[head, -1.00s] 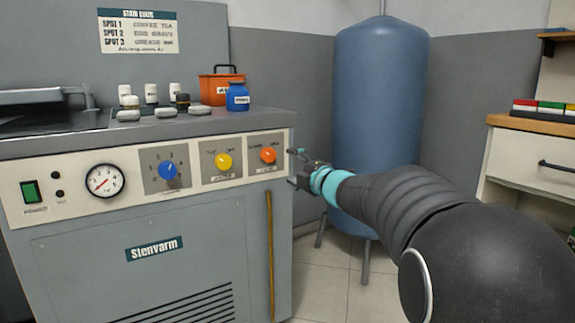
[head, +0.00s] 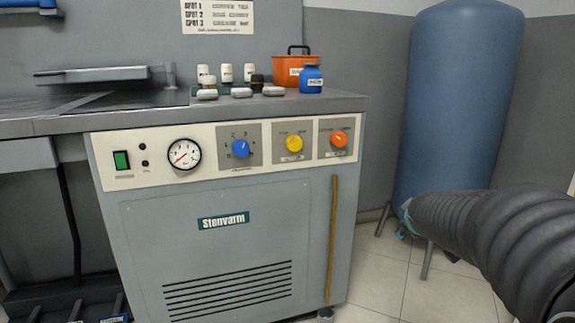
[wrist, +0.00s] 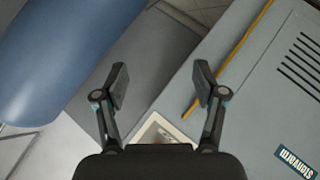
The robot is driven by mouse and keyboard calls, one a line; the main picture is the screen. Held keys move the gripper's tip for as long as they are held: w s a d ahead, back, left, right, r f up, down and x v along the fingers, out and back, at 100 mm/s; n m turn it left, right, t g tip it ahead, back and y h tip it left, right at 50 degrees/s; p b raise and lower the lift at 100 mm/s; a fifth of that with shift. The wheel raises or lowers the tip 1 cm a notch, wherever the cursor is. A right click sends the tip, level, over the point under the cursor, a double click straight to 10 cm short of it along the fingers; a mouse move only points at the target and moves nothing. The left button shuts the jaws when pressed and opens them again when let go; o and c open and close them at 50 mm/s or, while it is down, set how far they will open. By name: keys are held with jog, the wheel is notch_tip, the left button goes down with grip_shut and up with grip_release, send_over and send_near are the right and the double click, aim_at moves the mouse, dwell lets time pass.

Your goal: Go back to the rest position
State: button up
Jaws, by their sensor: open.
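My gripper (wrist: 161,88) shows in the wrist view with its two fingers spread wide and nothing between them. In that view it is over the gap between the blue tank (wrist: 65,60) and the grey machine (wrist: 255,75). In the head view my arm comes in from the right edge, and the gripper itself is mostly hidden behind it, in front of the tank (head: 460,100). The machine's front panel (head: 215,162), with a gauge and knobs, stands to the left, clear of my arm.
Small white bottles (head: 226,73), a blue jar (head: 311,79) and an orange box (head: 290,69) stand on the machine's top. A yellow strip (head: 332,240) runs down its front. Tiled floor (head: 375,285) is open between the machine and the tank.

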jog(key=s+a+f+m+g+y+p, duration=0.1)
jog(key=s+a+m+g+p, duration=0.2)
jog(key=s, duration=0.7)
jog(key=s+a+f+m+g+y+p, duration=0.1)
jog(key=s+a+m+g, duration=0.2)
jog(key=s, duration=0.7)
jog(key=s+a+r+y+p, duration=0.1)
jog(key=s+a+r+p, duration=0.1)
jog(key=s+a+r, duration=0.1)
jog(key=s+a+r+t+p, duration=0.1)
jog(key=s+a+r+p, duration=0.2)
jog(key=s+a, duration=0.3)
jog(key=shift+s+y, duration=0.4)
jog(key=shift+s, duration=0.55)
jog(key=shift+a, duration=0.1)
